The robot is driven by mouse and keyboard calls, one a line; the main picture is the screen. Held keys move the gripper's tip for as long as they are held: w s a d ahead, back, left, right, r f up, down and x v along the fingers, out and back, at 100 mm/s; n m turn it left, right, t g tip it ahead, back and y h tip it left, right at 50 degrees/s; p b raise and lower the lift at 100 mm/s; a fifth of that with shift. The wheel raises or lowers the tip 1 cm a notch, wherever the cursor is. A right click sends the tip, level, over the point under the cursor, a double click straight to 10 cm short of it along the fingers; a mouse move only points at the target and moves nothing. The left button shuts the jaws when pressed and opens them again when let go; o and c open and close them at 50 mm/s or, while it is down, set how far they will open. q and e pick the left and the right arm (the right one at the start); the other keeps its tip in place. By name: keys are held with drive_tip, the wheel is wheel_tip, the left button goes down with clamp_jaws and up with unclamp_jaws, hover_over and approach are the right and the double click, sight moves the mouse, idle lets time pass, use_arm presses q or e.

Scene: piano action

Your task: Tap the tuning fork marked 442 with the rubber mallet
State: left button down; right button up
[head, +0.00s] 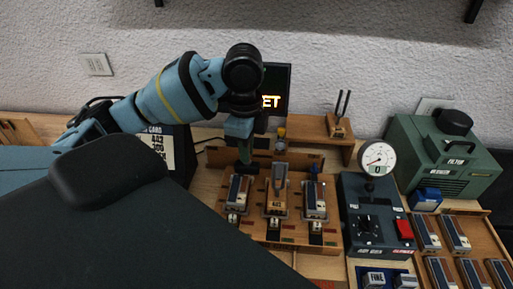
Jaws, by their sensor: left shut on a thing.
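My left gripper (240,150) is above the back left of the wooden rack, its fingers pointing down. It is shut on a small dark object (246,169), mostly hidden by the fingers; I cannot tell whether it is the rubber mallet. A tuning fork (339,112) with two dark upright prongs stands on a small wooden block on the raised shelf, right of the gripper and apart from it. Its marking is too small to read. No other tuning fork is clear, and no mallet head can be made out. My right gripper is not in view.
The wooden rack (270,234) holds several modules. A lit display (273,92) stands behind the gripper. A dial gauge (377,158) rises above a control box (373,204). A green machine (444,152) and a module tray (487,228) are at right. A card (158,147) is at left.

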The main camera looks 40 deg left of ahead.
use_arm(q)
drive_tip(key=shift+s+a, duration=0.25)
drive_tip(key=shift+a, duration=0.05)
drive_tip(key=shift+s+a+r, duration=0.15)
drive_tip(key=shift+a+r, duration=0.15)
drive_tip(key=shift+r, duration=0.55)
drive_tip(key=shift+s+a+r, duration=0.2)
drive_tip(key=shift+a+r, duration=0.05)
drive_tip(key=shift+r, duration=0.55)
drive_tip(key=shift+s+a+r, duration=0.15)
drive_tip(key=shift+a+r, duration=0.15)
drive_tip(key=shift+r, duration=0.55)
